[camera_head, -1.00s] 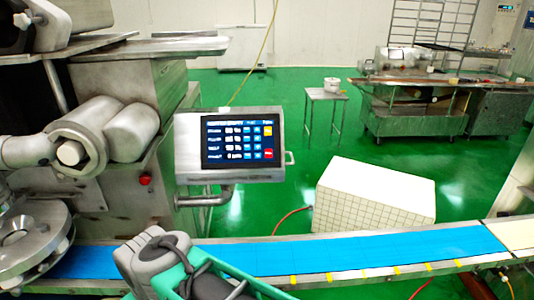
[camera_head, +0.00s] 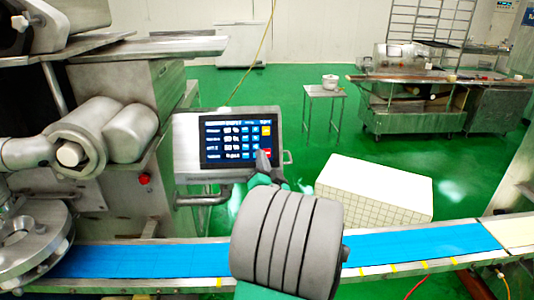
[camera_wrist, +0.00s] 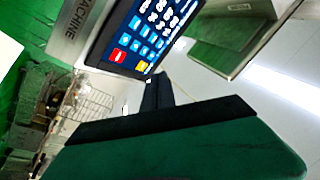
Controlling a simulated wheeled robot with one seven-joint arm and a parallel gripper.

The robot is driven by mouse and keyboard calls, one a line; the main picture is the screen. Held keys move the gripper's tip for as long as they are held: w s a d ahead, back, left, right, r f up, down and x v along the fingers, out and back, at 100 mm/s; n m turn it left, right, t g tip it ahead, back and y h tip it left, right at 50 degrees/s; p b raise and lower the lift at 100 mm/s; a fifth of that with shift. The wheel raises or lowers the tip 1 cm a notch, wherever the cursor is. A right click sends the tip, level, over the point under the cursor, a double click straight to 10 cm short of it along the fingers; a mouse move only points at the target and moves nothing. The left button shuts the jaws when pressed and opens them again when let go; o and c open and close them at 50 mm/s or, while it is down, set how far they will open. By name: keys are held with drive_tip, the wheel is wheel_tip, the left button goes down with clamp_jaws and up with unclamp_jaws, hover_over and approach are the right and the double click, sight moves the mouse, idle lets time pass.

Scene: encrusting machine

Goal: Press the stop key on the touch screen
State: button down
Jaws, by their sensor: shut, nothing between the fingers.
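The touch screen (camera_head: 238,141) is a dark panel with blue, yellow and red keys in a grey metal housing (camera_head: 187,148). It fills the upper part of the wrist view (camera_wrist: 150,32), tilted. The likely stop key is red; its label is too small to read. It shows at the screen's lower right, partly hidden by my gripper, and clearly in the wrist view (camera_wrist: 117,55). My gripper (camera_head: 262,158) is shut and empty, its tips over the screen's lower right corner. In the wrist view its tips (camera_wrist: 156,80) point towards the screen edge near the yellow key (camera_wrist: 141,67). Contact cannot be told.
A blue conveyor belt (camera_head: 420,248) runs across the front, below the screen. Metal machinery (camera_head: 110,100) stands at the left. A white tiled block (camera_head: 375,185) sits on the green floor behind the belt. A small table (camera_head: 323,93) and a steel workbench (camera_head: 415,120) stand farther back.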

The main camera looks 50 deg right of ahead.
sight(268, 157)
drive_tip(key=shift+s+d+r+m+g+h, duration=0.1)
drive_tip(key=shift+s+d+m+g+h, duration=0.15)
drive_tip(key=shift+s+d, duration=0.2)
drive_tip(key=shift+s+d+r+m+g+h, duration=0.15)
drive_tip(key=shift+s+d+m+h, duration=0.2)
drive_tip(key=shift+s, duration=0.2)
drive_tip(key=shift+w+f, duration=0.1)
drive_tip(key=shift+w+d+f, duration=1.1)
drive_tip(key=shift+w+d, duration=0.15)
drive_tip(key=shift+d, duration=0.15)
drive_tip(key=shift+w+d+f, duration=1.1)
drive_tip(key=shift+w+d, duration=0.1)
drive_tip(key=shift+d, duration=0.2)
drive_tip(key=shift+w+d+f+b, duration=0.25)
drive_tip(key=shift+b, duration=0.1)
drive_tip(key=shift+w+d+f, duration=0.15)
drive_tip(key=shift+d, duration=0.05)
drive_tip(key=shift+s+a+r+b, duration=0.3)
drive_tip(key=shift+s+a+r, duration=0.05)
drive_tip(key=shift+s+a, duration=0.1)
